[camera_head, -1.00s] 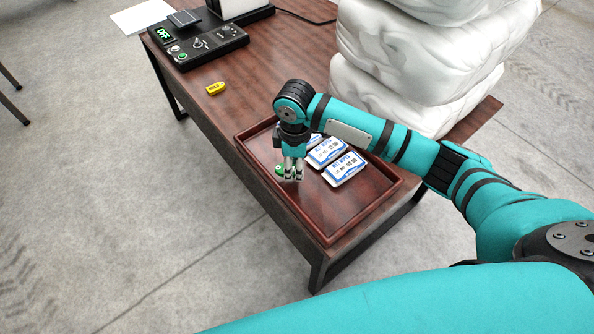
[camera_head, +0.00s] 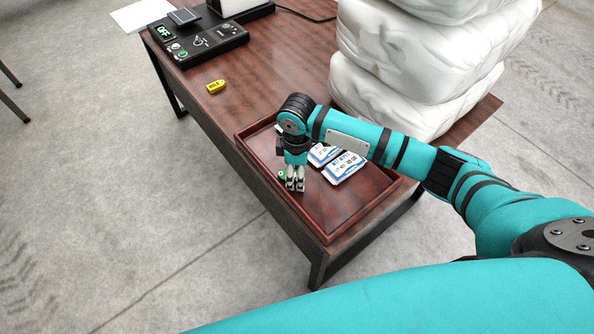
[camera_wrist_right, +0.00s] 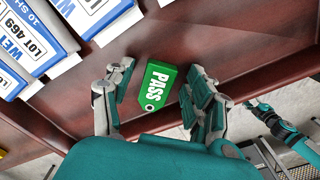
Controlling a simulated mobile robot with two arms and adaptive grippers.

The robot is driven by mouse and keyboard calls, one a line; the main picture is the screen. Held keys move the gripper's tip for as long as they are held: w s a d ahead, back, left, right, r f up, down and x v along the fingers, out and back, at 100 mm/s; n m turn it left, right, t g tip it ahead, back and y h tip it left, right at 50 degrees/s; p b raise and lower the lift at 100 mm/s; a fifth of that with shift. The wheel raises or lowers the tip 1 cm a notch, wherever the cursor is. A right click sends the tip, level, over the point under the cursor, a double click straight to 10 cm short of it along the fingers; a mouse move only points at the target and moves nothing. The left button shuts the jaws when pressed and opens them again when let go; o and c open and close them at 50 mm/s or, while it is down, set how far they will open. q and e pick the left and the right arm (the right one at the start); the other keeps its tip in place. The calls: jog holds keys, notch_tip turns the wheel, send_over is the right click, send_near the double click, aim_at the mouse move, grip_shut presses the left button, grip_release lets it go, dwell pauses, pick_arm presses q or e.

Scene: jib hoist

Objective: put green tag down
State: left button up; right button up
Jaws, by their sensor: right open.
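The green tag (camera_wrist_right: 157,84), marked PASS, lies flat in the brown tray (camera_head: 340,235), close to the tray's wall. In the head view only a small bit of the green tag (camera_head: 281,175) shows beside my right gripper (camera_head: 295,187), which hides the rest. In the right wrist view my right gripper (camera_wrist_right: 158,78) is open, with one finger on each side of the tag and a visible gap to it. A teal arm end that looks like my left gripper (camera_wrist_right: 262,108) shows far off at the right of the wrist view, too small to judge.
White and blue labelled packets (camera_head: 345,167) lie in the tray beside my right gripper. A yellow tag (camera_head: 216,87) lies on the table, near a black control box (camera_head: 205,45) reading OFF. Stacked white sacks (camera_head: 415,60) stand behind my right arm. Bare table surrounds the yellow tag.

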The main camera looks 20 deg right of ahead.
notch_tip(320, 180, up, 12)
jog(key=shift+r, duration=0.15)
dwell(0.4)
dwell(0.4)
